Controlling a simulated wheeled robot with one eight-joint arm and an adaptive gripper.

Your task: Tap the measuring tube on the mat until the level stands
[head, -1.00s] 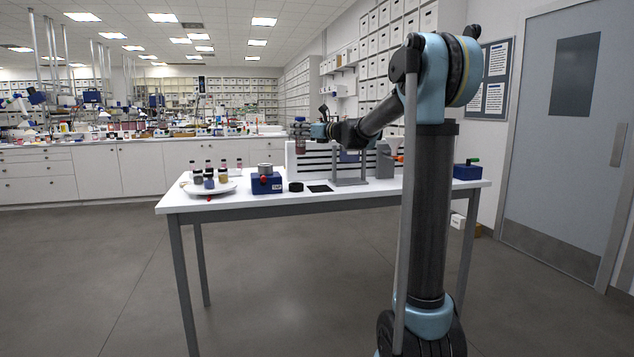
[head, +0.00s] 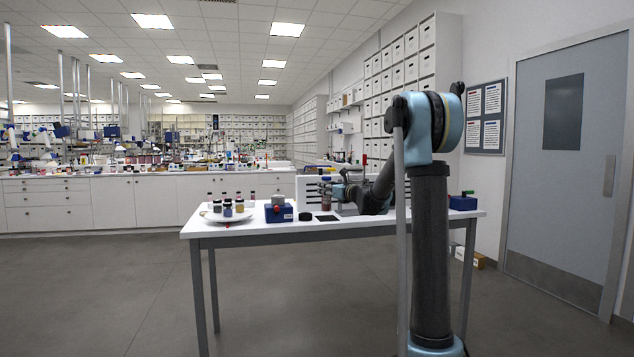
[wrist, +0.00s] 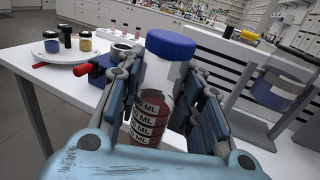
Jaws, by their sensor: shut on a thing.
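The measuring tube (wrist: 152,105) is clear, with a blue cap, ML marks and dark red powder in its lower part. My gripper (wrist: 165,98) is shut on it, one finger on each side. In the head view my gripper (head: 338,191) is over the table with the tube (head: 326,196) roughly upright. The black mat (head: 326,218) lies flat just below the tube. I cannot tell whether the tube's base touches it. The fingers hide part of the tube, and its base is out of sight in the wrist view.
A blue box (head: 279,213) with a grey top stands left of the mat, with a small black disc (head: 305,216) between. A white plate (head: 213,216) with several pigment jars is further left. A white slatted panel (head: 308,191) stands behind the tube.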

